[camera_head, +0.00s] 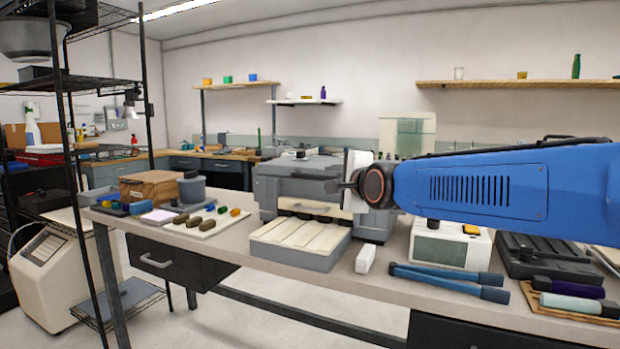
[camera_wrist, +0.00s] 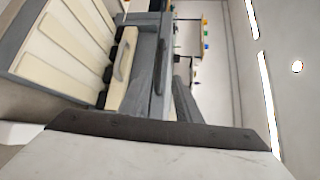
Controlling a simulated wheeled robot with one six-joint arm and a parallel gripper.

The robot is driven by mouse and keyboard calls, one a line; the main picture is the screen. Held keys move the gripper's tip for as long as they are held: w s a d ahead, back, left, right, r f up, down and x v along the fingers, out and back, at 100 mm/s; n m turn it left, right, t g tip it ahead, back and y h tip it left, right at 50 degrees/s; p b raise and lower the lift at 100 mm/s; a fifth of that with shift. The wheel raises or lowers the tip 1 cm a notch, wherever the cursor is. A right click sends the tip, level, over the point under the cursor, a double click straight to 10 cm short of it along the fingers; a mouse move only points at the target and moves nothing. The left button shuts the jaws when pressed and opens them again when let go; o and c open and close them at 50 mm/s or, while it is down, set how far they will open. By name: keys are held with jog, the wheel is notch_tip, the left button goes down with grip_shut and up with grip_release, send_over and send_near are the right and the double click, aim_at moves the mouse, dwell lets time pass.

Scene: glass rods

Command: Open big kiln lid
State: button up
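The big kiln (camera_head: 285,190) is a grey box in the middle of the table, and its grey lid (camera_head: 300,163) looks lowered on top. A cream front panel shows low on the kiln, and in the wrist view a grey handle (camera_wrist: 124,58) stands out from a cream panel (camera_wrist: 118,88). My gripper (camera_head: 335,187) is at the kiln's right front, close to the lid; contact cannot be told. A dark finger (camera_wrist: 185,100) shows beside the kiln in the wrist view. The finger gap is hidden, and no held object is visible.
A grey tray with cream slats (camera_head: 300,235) stands before the kiln. To the right are blue-handled tools (camera_head: 440,280), a white device (camera_head: 450,245) and a black case (camera_head: 545,260). A small white block (camera_head: 366,259) lies near the front edge. Small coloured pieces lie left.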

aim_at(313, 177)
jog(key=x, duration=1.5)
jog(key=shift+d+f, duration=0.1)
jog(key=shift+f, duration=0.05)
grip_shut()
